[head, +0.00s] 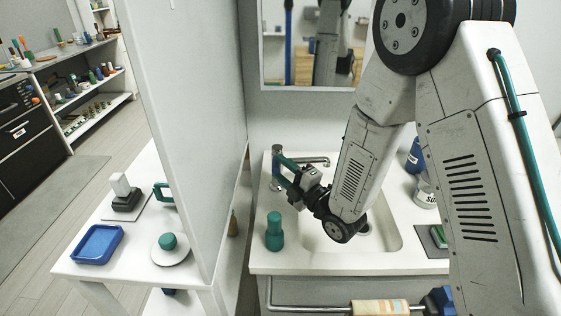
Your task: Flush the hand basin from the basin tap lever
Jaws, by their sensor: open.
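The basin tap (277,152) stands at the back left of the white hand basin (390,238). It has an upright grey-blue body and a metal spout pointing right over the bowl. My gripper (278,171) reaches in from the right, low over the basin's left side. Its green fingers are open and spread near the tap's body, with nothing seen between them that I can call held. I cannot tell whether a finger touches the tap. The lever is not clearly told apart from the fingers and tap body. My arm hides part of the bowl.
A green bottle (274,232) stands on the basin's front left. A white tub (426,194) and a blue container (415,156) stand at the right, partly behind my arm. A partition wall (195,110) rises on the left. A rail (315,308) runs along the front.

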